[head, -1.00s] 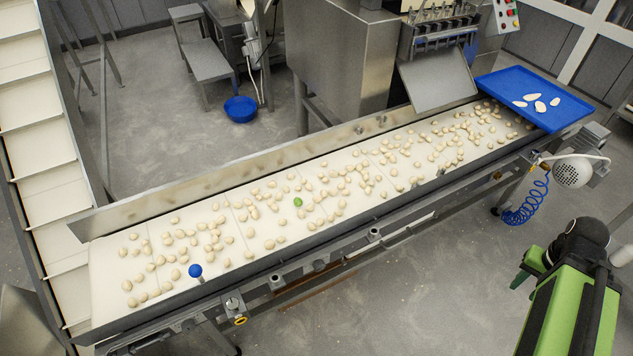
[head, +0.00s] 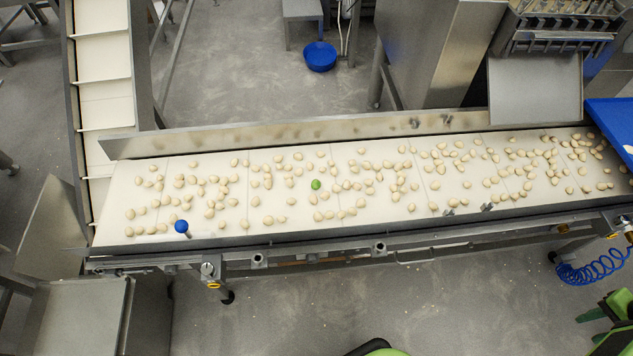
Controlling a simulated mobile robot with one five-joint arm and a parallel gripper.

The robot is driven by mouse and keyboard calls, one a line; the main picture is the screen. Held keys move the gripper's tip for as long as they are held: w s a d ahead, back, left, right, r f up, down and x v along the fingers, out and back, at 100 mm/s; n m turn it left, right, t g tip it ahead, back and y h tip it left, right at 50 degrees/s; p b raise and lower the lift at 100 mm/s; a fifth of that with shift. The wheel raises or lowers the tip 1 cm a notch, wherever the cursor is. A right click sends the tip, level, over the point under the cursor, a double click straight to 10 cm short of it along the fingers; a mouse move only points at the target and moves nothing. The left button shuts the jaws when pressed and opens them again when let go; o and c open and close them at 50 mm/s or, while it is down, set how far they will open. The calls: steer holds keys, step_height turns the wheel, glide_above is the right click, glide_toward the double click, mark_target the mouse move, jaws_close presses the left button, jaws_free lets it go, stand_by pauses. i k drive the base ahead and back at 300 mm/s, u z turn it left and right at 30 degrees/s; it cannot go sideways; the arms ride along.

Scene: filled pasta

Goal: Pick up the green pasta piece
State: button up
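The green pasta piece (head: 316,184) lies on the white conveyor belt (head: 300,222) in the head view, a little left of the middle of the picture. It is a small rounded piece among many pale pasta pieces (head: 345,214), with a few close around it. Nothing covers it. My gripper (head: 598,313) seems to show only in part at the lower right edge, as dark green pieces well away from the green piece. The frame cuts it off, and I cannot make out whether its fingers are apart.
A metal guard wall (head: 300,131) runs along the belt's far side. A blue knob (head: 181,226) stands at the near left edge. A blue tray (head: 612,118) is at the right end, near a metal machine (head: 432,50). The floor (head: 330,310) in front is largely clear.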

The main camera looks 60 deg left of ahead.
mark_target(315, 184)
steer(key=u, duration=0.65)
steer(key=k, duration=0.1)
steer(key=u, duration=3.55)
steer(key=i, duration=0.25)
steer(key=z, duration=0.3)
steer(key=i, duration=0.7)
steer(key=u, duration=0.15)
steer(key=k, duration=0.9)
steer(key=z, duration=0.2)
steer(key=i, duration=0.95)
steer(key=u, duration=0.1)
